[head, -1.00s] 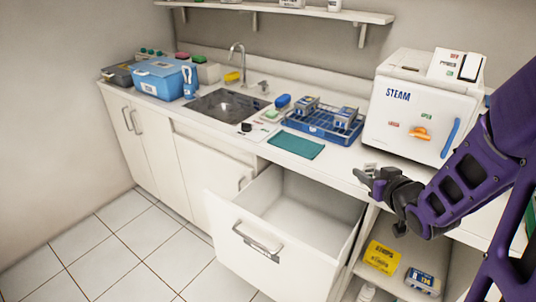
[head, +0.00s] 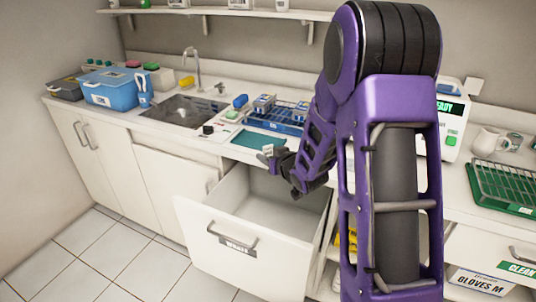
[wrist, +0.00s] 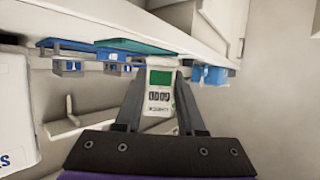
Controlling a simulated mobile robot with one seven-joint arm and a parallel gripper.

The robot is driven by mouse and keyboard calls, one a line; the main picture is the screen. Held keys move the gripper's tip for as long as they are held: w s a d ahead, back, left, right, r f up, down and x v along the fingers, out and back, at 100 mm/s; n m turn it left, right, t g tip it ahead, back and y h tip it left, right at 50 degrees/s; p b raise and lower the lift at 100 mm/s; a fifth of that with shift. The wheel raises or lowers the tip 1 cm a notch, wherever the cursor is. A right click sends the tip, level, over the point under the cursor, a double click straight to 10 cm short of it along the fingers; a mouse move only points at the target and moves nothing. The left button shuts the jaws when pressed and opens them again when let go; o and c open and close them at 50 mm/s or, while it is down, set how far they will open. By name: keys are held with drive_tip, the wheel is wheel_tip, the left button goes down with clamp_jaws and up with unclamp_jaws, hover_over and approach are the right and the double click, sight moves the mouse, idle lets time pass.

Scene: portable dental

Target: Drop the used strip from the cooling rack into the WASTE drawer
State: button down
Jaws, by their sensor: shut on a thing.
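My gripper (head: 273,160) is shut on a small white strip (wrist: 160,92) with a green square and dark print, held upright between the two fingers in the wrist view. The strip also shows as a pale bit at the fingertips in the head view (head: 267,150). The WASTE drawer (head: 232,258) is pulled open, with its label and bar handle on the front. Its visible inside looks empty. My gripper is above the drawer's rear part, by the counter's front edge. A green tray with a wire rack (head: 505,188) sits on the counter at right.
A teal mat (head: 258,140) lies on the counter near my gripper, with a blue rack (head: 270,121) of boxes behind it. My arm hides much of the steam machine. A sink (head: 185,110) and blue box (head: 115,90) are further left. The drawer's opening is clear.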

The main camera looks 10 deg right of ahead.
drive_tip(key=shift+f+b, duration=0.8)
drive_tip(key=shift+f, duration=1.1)
drive_tip(key=shift+c, duration=2.2)
unclamp_jaws()
drive_tip(key=p+v, duration=0.1)
drive_tip(key=v, duration=1.1)
drive_tip(key=shift+s, duration=0.1)
